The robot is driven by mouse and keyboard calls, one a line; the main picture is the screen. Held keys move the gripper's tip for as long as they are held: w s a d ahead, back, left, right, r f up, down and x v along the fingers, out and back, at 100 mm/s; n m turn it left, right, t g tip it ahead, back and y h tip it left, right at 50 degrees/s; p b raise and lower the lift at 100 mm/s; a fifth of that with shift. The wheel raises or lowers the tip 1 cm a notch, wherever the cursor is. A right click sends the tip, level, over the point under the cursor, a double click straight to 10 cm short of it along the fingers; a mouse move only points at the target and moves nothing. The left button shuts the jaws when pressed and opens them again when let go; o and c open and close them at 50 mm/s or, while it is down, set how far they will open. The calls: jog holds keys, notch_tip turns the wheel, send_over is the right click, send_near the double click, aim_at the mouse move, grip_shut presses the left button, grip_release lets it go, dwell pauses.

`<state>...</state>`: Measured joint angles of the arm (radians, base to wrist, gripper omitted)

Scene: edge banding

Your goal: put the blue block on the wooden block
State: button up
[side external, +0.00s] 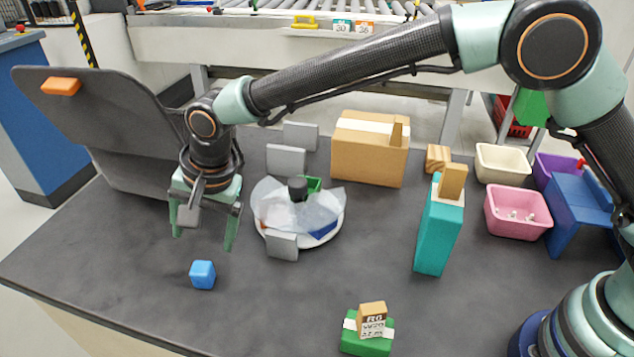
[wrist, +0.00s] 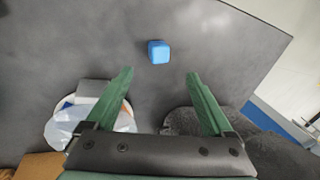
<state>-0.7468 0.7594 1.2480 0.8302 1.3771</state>
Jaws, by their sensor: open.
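The blue block (side external: 202,274) is a small cube on the dark table near its front left edge. It also shows in the wrist view (wrist: 158,52), beyond the fingertips and centred between them. My gripper (side external: 204,240) is open and empty, pointing down above and behind the blue block; its two green fingers also show in the wrist view (wrist: 159,73). A small wooden block (side external: 438,157) stands at the back right, between the cardboard box and the cream bin. Another wooden piece (side external: 453,182) sits on top of the teal box.
A white round tray (side external: 333,231) with clear film and grey tiles is right of my gripper. A cardboard box (side external: 368,152), the tall teal box (side external: 438,235), cream (side external: 502,163) and pink (side external: 517,212) bins and a green box (side external: 366,345) stand around.

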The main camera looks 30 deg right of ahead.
aim_at(204, 266)
jog(key=x, duration=1.1)
jog(key=shift+w+d+f, duration=0.1)
jog(key=shift+w+d, duration=0.15)
jog(key=shift+d, duration=0.05)
jog(key=shift+c, duration=0.4)
grip_shut()
